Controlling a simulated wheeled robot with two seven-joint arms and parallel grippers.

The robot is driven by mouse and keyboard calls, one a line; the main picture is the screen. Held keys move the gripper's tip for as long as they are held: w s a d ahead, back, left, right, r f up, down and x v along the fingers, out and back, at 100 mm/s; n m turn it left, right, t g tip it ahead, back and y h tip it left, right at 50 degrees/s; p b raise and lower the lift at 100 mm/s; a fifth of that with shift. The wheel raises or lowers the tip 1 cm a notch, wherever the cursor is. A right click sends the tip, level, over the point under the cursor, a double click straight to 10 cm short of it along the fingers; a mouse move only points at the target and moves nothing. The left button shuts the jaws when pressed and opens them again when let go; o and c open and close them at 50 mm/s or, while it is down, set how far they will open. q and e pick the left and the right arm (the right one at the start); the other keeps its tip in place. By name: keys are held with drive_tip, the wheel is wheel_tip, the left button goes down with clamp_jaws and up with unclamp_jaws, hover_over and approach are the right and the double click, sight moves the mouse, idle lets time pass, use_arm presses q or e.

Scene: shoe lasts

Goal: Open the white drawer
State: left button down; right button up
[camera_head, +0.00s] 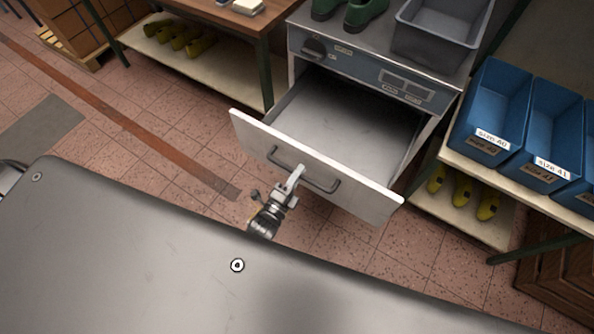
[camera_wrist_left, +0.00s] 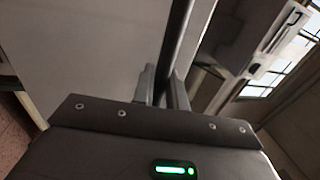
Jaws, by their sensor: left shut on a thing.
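The white drawer (camera_head: 338,168) is pulled well out of the grey cabinet (camera_head: 416,91) in the head view. The inside that I can see is empty. Its dark bar handle (camera_head: 322,187) runs along the front panel. My left gripper (camera_head: 296,175) is at the handle, near its middle, and shut on it. In the left wrist view the two fingers (camera_wrist_left: 162,86) close around a long dark bar (camera_wrist_left: 180,45), with the pale drawer front (camera_wrist_left: 90,50) beside it. My right gripper is not in view.
Green shoes (camera_head: 350,10) and a grey bin (camera_head: 436,35) are on the cabinet. Blue bins (camera_head: 492,110) stand on a shelf at the right, with yellow shoe lasts (camera_head: 462,190) below. A wooden table (camera_head: 225,22) is at the left. Tiled floor (camera_head: 150,160) is open left of the drawer.

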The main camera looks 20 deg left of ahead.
use_arm(q)
drive_tip(key=c, duration=1.5)
unclamp_jaws()
drive_tip(key=b+v, duration=0.2)
drive_tip(key=v, duration=0.9)
drive_tip(key=shift+f, duration=0.1)
